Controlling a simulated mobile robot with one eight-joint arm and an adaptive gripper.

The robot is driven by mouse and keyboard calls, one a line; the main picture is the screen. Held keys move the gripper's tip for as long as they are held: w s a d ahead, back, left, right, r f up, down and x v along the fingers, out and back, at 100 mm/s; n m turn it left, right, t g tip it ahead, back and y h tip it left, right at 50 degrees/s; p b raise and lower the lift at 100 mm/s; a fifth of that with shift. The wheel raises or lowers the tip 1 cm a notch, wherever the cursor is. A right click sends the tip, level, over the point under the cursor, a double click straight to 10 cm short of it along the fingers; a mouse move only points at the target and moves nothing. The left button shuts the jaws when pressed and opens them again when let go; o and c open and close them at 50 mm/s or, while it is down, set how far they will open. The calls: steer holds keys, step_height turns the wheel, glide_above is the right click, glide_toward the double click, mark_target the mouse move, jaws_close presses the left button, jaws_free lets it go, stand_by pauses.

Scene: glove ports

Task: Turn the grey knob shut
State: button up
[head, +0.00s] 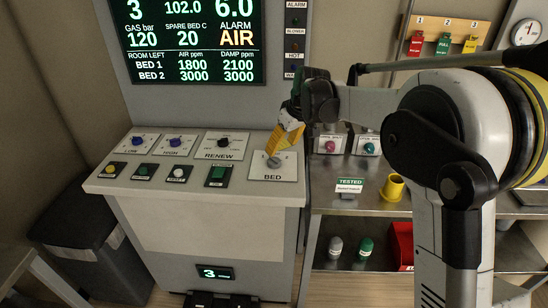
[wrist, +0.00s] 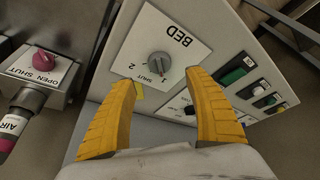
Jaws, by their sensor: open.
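The grey knob (wrist: 159,65) is round and sits on a white plate marked BED (wrist: 185,38), with the labels 2, SHUT and 1 around it. I cannot clearly tell where its pointer stands. In the head view the knob (head: 274,163) is at the right end of the console's sloping top. My gripper (wrist: 163,82) has two yellow ridged fingers, spread apart with nothing between them. The fingertips are just short of the knob, which shows in the gap between them. In the head view my gripper (head: 279,150) comes down over the knob from above and hides part of the plate.
The console (head: 195,185) carries blue, black and coloured controls left of the knob. A pink-red knob (wrist: 44,60) marked OPEN SHUT is on a separate unit. A yellow cup (head: 393,188) and a TESTED sign (head: 349,185) stand on the steel shelf right.

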mark_target(275, 160)
steer(key=b+x, duration=0.2)
steer(key=x, duration=0.6)
steer(key=shift+w+a+f+b, duration=0.1)
steer(key=shift+a+f+b, duration=0.05)
steer(key=shift+f+b, duration=0.2)
steer(key=c, duration=1.2)
